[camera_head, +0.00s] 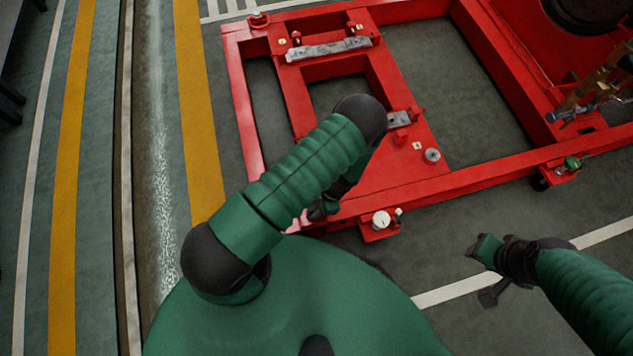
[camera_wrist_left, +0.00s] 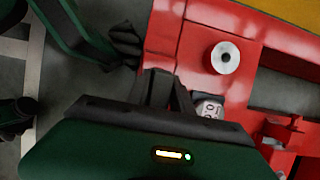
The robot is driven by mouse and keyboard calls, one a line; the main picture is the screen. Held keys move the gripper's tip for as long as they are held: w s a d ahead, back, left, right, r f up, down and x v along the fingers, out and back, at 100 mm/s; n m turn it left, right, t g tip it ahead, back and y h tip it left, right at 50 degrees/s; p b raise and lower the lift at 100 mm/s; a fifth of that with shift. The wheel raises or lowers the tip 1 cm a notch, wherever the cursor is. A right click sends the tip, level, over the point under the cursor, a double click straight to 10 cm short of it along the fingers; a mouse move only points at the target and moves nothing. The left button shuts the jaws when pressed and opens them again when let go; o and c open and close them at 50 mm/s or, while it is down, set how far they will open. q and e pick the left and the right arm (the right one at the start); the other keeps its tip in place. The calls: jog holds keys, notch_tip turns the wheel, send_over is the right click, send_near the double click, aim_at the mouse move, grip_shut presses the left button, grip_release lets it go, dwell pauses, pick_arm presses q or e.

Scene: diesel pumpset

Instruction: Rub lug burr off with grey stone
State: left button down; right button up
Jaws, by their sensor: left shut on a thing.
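My left gripper (camera_head: 322,210) is low at the near edge of the red frame (camera_head: 345,208), partly behind my own arm. Its dark fingers show in the left wrist view (camera_wrist_left: 165,92), beside the red plate. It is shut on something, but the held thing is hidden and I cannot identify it. The grey stone cannot be made out with certainty. A small pinkish-red part (camera_head: 300,221) shows beside the gripper; I cannot tell whether it is the lug. No burr can be made out. My right gripper (camera_head: 484,250) hangs over the floor at right, its finger opening unclear.
A grey ring-shaped piece (camera_head: 432,155) sits on the red plate; it also shows in the wrist view (camera_wrist_left: 225,57). A grey block (camera_head: 399,118) and a long grey bar (camera_head: 328,48) lie on the frame. A white round piece (camera_head: 381,219) stands on a near bracket.

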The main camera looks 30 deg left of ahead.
pick_arm(q)
jog(key=shift+s+a+p, duration=0.35)
jog(key=shift+s+a, duration=0.1)
jog(key=shift+s, duration=0.15)
jog(key=shift+s+a+p, duration=0.3)
jog(key=shift+s+a, duration=0.1)
jog(key=shift+s, duration=0.2)
jog(key=shift+w+r, duration=0.1)
jog(key=shift+w, duration=0.05)
jog(key=shift+w+d+f, duration=0.2)
jog(key=shift+w+d, duration=0.05)
jog(key=shift+w, duration=0.1)
jog(key=shift+w+d+r, duration=0.1)
jog(key=shift+w+d, duration=0.45)
jog(key=shift+w+d+b, duration=0.3)
jog(key=shift+w+b, duration=0.05)
jog(key=shift+w, duration=0.05)
jog(key=shift+w+d, duration=0.15)
